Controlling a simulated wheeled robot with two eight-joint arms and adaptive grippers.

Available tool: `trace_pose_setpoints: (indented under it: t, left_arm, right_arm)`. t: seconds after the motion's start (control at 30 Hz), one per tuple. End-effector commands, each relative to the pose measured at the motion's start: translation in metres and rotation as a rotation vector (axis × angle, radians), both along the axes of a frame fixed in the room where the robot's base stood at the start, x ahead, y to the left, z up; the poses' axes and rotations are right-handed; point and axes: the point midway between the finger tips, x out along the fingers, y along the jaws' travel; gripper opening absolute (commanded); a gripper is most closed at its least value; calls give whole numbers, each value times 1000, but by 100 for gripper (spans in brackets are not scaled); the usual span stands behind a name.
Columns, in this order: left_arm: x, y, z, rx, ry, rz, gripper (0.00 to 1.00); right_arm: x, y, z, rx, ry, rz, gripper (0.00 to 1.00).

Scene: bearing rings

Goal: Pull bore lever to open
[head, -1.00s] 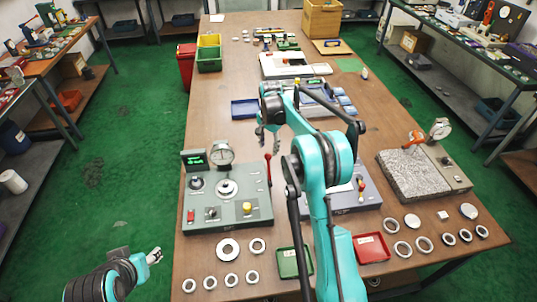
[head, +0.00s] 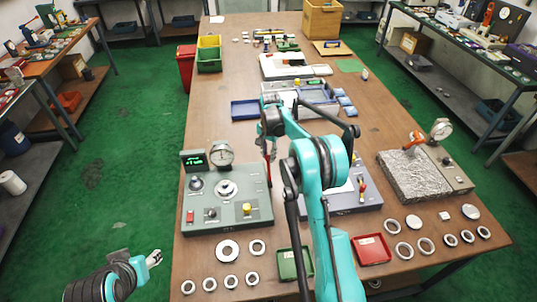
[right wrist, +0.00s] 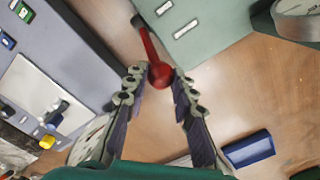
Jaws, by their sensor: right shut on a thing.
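The bore lever is a thin red rod with a red ball knob (right wrist: 161,74), on the right side of the grey-green gauge panel (head: 228,219). In the right wrist view my right gripper (right wrist: 160,88) has its fingertips shut on the ball knob, and the rod runs up from it to the panel. In the head view the right arm reaches over the table and its gripper (head: 268,142) is at the lever, which it partly hides. My left gripper (head: 154,258) is off the table's left edge, away from everything; its finger opening is too small to tell.
The panel carries a dial gauge (head: 222,153), a green display (head: 193,159) and a yellow knob (head: 247,208). A second grey panel (head: 356,202) stands under my right arm. Bearing rings (head: 228,250), a green tray (head: 285,265) and a red tray (head: 372,249) lie in front.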

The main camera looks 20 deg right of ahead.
Motion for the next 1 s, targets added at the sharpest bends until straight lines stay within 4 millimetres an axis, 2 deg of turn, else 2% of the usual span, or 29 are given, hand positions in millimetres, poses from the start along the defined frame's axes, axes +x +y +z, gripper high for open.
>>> trace_pose_setpoints:
  t: [0.37,0.67,1.0]
  left_arm:
    - [0,0,-6,0,0,0,47]
    - [0,0,-23,0,0,0,47]
    - [0,0,-53,0,0,0,47]
  right_arm:
    - [-16,3,4,-22,-108,0,0]
    - [-51,10,7,-71,-351,0,0]
    - [-89,18,0,-126,-637,2,0]
